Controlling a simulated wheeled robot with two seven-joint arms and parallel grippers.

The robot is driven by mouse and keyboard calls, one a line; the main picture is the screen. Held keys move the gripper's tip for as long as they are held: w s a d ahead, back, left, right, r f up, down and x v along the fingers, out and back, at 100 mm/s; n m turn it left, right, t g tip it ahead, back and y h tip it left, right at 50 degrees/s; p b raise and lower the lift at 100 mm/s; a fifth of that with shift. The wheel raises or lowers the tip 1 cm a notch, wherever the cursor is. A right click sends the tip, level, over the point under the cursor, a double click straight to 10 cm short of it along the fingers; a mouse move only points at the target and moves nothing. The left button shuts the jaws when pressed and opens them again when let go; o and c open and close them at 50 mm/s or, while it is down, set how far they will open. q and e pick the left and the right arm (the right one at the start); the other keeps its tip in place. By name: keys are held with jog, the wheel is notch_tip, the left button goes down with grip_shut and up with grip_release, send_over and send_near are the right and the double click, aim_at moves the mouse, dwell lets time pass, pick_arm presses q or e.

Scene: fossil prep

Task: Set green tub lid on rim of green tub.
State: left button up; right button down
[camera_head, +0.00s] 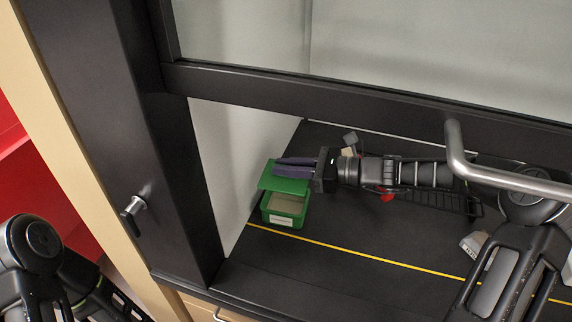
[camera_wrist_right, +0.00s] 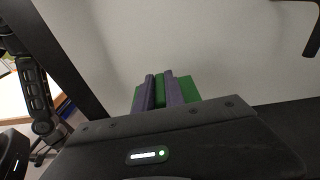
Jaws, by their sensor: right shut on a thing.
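The green tub (camera_head: 284,219) stands on the dark floor of the cabinet near its left wall, with a white label on its front and a beige inside showing. The green tub lid (camera_head: 284,184) is above the back part of the tub, leaving the front of the opening uncovered. I cannot tell whether the lid touches the rim. My right gripper (camera_head: 294,167) reaches in from the right, its purple fingers shut on the lid. In the right wrist view the lid (camera_wrist_right: 190,90) shows between and beside the fingers; the tub is hidden there. My left gripper is not in view.
A dark window frame (camera_head: 350,98) with a metal handle (camera_head: 455,145) crosses above the work area. The cabinet's left post (camera_head: 115,130) stands close to the tub. A yellow line (camera_head: 360,255) runs along the floor. A grey-white object (camera_head: 473,243) lies at the right, and the front floor is clear.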

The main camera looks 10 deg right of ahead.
aim_at(286, 185)
notch_tip(286, 185, down, 6)
jog(key=b, duration=0.3)
jog(key=shift+r, duration=0.25)
jog(key=shift+f, duration=0.15)
dwell(0.8)
jog(key=shift+f, duration=0.15)
dwell(0.3)
jog(key=shift+f, duration=0.55)
jog(key=shift+r, duration=0.1)
jog(key=c, duration=1.3)
grip_release()
jog(key=shift+c, duration=0.2)
